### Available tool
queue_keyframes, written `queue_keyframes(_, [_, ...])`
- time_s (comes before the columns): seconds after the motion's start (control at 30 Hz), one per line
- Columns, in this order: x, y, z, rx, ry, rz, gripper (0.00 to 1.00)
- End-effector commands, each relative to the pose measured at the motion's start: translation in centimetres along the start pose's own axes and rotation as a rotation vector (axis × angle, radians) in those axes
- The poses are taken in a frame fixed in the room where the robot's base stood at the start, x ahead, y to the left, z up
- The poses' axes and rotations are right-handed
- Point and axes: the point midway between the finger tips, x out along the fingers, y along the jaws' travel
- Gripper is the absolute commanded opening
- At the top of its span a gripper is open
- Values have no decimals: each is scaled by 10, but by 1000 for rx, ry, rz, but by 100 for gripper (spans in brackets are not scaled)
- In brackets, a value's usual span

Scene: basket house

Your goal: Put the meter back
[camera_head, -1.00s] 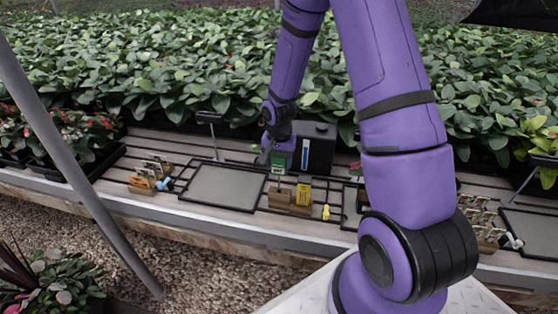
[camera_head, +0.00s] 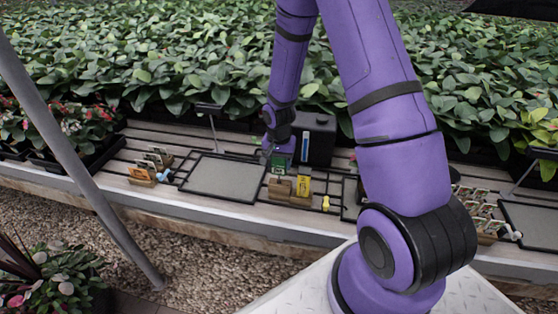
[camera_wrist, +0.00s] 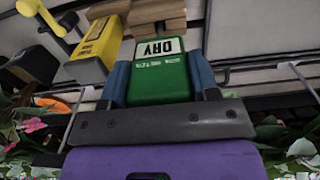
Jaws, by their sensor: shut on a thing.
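The green meter (camera_head: 279,162) has a white label reading DRY, clear in the wrist view (camera_wrist: 160,80). My gripper (camera_wrist: 160,84) is shut on it, with a blue finger on each side. The meter is upright, just above or behind the left part of a small wooden holder (camera_head: 279,188). In the wrist view the holder's wood (camera_wrist: 157,12) lies right beyond the label end; I cannot tell whether they touch. A yellow meter (camera_head: 304,185) stands at the holder's right part and also shows in the wrist view (camera_wrist: 97,45).
A black box (camera_head: 318,140) stands close behind my gripper. A small yellow item (camera_head: 326,203) is right of the holder. A grey framed tray (camera_head: 225,179) lies to the left, with several cards in wooden holders (camera_head: 143,174) beyond it. Dense plants line the back.

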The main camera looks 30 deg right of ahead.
Motion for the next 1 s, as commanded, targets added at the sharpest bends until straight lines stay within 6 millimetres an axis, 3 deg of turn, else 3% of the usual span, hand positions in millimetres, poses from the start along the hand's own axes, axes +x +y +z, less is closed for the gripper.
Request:
queue_keyframes(0.33, [3,0,0,0,-1,0,26])
queue_keyframes(1.0, [36,0,1,0,-1,1,26])
